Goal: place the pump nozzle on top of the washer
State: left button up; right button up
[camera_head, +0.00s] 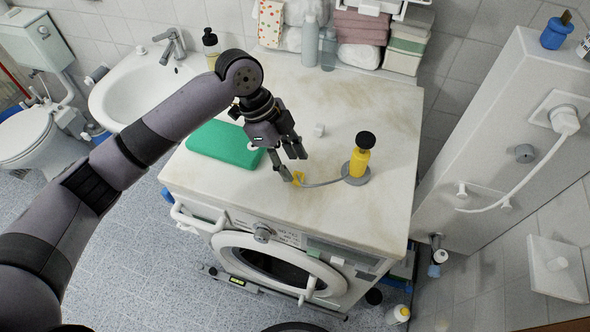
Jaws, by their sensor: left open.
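The washer (390,215) is a white front-loader with a pale, stained top. On it, near the front edge, lies a small yellow hooked piece (299,179) with a thin grey tube running right; this looks like the pump nozzle. The tube reaches a yellow bottle (358,163) with a black round top, on a grey disc. I cannot tell whether they are joined. My left gripper (294,165) is open, fingers pointing down just above and beside the yellow hooked piece. Whether it touches is unclear. My right gripper is out of view.
A green box (224,144) lies left of my left gripper, partly behind the arm. A small white block (319,130) sits behind the fingers. Bottles (310,42) and folded towels (359,27) line the back. The washer top's right side is clear.

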pick_arm(q)
jog(key=b+v, duration=0.1)
jog(key=v, duration=0.7)
